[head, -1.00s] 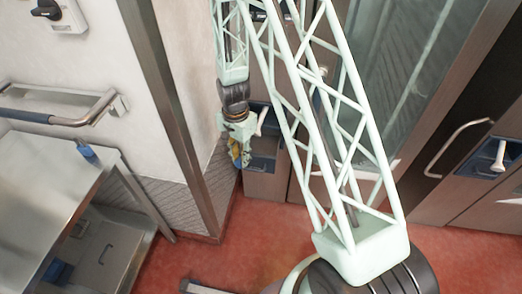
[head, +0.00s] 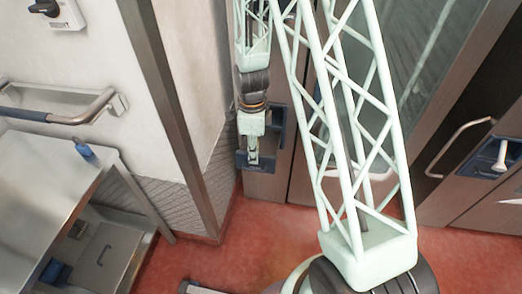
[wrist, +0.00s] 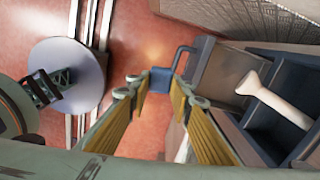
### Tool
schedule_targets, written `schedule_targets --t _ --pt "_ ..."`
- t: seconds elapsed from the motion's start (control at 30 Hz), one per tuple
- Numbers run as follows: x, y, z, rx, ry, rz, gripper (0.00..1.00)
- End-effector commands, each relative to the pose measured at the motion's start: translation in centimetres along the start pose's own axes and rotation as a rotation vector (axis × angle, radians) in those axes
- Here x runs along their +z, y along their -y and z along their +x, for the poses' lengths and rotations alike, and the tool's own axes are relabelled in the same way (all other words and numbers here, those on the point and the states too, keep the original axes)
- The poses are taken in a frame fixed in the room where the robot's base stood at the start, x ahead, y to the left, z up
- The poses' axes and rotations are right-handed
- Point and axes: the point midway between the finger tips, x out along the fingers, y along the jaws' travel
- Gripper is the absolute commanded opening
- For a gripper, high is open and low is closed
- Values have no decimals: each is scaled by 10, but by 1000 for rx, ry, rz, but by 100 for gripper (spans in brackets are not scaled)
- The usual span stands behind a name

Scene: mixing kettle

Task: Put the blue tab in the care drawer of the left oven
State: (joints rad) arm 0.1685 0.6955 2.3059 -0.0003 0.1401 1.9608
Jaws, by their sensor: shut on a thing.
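My gripper (wrist: 157,84) is shut on the blue tab (wrist: 160,79), a small blue block at its fingertips in the wrist view. In the head view my gripper (head: 253,158) hangs in front of the left oven (head: 266,187), and the tab cannot be made out there. The care drawer (wrist: 268,120) is a dark blue, open-topped recess right of my fingers in the wrist view, with a white lever (wrist: 275,101) across it. Its blue edge shows behind my gripper in the head view (head: 278,131). The tab is left of the recess, apart from it in the picture.
A grey bar handle (wrist: 180,54) stands close to the tab. Another oven with a blue recess (head: 490,157) and white lever is at the right. A steel table (head: 45,185) with a blue bottle (head: 84,149) stands at the left. A wall corner post (head: 170,110) is left of my gripper.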

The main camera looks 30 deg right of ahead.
Motion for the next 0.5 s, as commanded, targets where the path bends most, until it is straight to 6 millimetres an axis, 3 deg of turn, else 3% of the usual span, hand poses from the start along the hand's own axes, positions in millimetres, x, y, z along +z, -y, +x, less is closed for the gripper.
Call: schedule_targets --t 0.2,0.5 --pt "-6 -2 -5 0 0 114 10" --pt "-8 -2 -6 0 0 143 10"
